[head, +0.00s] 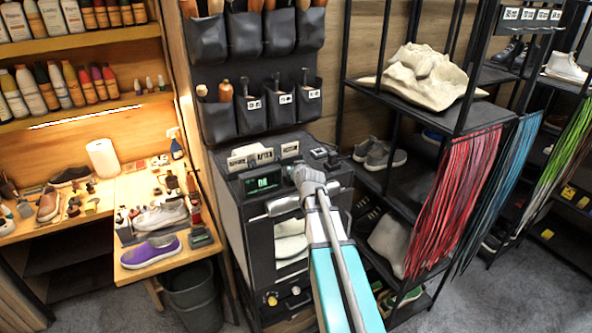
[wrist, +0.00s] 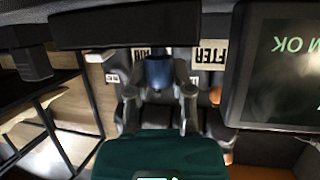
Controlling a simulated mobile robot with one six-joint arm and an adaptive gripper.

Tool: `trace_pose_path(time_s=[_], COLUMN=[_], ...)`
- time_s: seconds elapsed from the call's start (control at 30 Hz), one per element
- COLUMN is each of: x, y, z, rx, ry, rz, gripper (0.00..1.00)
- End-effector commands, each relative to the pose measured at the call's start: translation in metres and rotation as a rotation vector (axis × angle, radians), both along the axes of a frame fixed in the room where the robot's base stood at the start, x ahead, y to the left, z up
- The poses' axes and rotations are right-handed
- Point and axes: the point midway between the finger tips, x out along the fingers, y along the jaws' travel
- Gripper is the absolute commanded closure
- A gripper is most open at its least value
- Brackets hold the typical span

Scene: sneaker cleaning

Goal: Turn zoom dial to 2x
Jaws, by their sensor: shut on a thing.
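The zoom dial is a dark blue, round knob (wrist: 158,72) in the wrist view, on a dark panel beside the display. My gripper (wrist: 159,93) has one finger on each side of it and is shut on it. In the head view my gripper (head: 308,178) is at the upper front of a black cabinet (head: 258,222), right of its small display (head: 264,184), and hides the dial there. The display also shows in the wrist view (wrist: 283,65), upside down, with "OK" readable. No zoom mark or pointer on the dial can be read.
Label cards (head: 264,155) stand on top of the cabinet. A display window (head: 290,240) and lower knobs (head: 272,299) are below. A shelf rack (head: 400,160) with shoes and hanging laces is close on the right. A cluttered workbench (head: 135,190) is on the left.

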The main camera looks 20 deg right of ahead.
Motion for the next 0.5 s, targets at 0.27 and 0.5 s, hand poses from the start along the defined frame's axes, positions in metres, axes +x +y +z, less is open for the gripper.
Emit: trace_pose_path(time_s=[0.27,0.5], x=[0.0008,0.0007], y=[0.0001,0.0000], z=[0.0002,0.0001], rx=[-0.001,0.000], ry=[-0.001,-0.001], rz=[-0.046,-0.058], gripper=[1.00,1.00])
